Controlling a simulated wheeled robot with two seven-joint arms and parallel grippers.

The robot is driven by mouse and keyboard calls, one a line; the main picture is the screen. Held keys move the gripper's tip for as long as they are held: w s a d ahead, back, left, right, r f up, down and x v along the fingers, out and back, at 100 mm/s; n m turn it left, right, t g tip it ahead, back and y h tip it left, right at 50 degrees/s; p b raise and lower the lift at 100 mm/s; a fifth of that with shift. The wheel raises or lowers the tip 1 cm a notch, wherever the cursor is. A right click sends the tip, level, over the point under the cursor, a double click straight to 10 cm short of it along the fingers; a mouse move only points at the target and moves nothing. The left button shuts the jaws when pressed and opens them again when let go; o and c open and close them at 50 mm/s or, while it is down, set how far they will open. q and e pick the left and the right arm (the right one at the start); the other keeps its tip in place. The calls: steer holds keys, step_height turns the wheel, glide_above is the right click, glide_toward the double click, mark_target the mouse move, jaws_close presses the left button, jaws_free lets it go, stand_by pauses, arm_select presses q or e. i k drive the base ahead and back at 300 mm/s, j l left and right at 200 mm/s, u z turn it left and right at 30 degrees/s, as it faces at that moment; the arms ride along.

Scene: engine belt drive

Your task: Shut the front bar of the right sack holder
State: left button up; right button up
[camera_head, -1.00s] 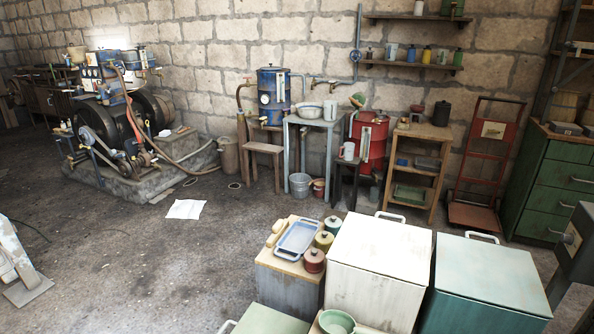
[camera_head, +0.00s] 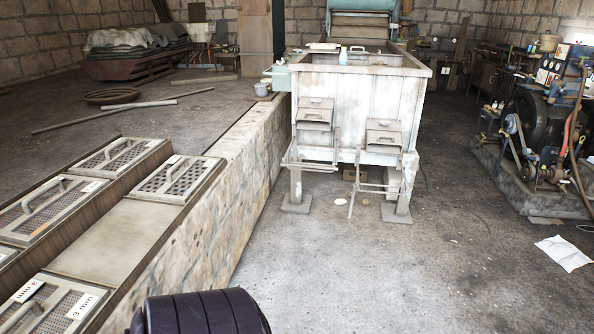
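A white wooden machine (camera_head: 362,110) on legs stands in the middle of the view. It has two outlet chutes on its front. The right sack holder (camera_head: 381,187) is a thin pale metal frame below the right chute (camera_head: 384,136). One of its bars slants down and forward on its left side. The frame is small here, so I cannot tell exactly how its front bar sits. The left sack holder (camera_head: 309,164) is a similar frame below the left chute (camera_head: 315,113). No sack shows on either. Neither of my grippers is in view.
The concrete floor before the machine is clear. An engine (camera_head: 540,130) stands at the right, and a paper sheet (camera_head: 564,253) lies on the floor.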

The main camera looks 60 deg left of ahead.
mark_target(355, 187)
steer(key=i+j+u, duration=0.2)
steer(key=j+u, duration=0.2)
steer(key=i+j+u, duration=0.25)
steer(key=j+u, duration=0.15)
steer(key=i+j+u, duration=0.35)
steer(key=k, duration=0.1)
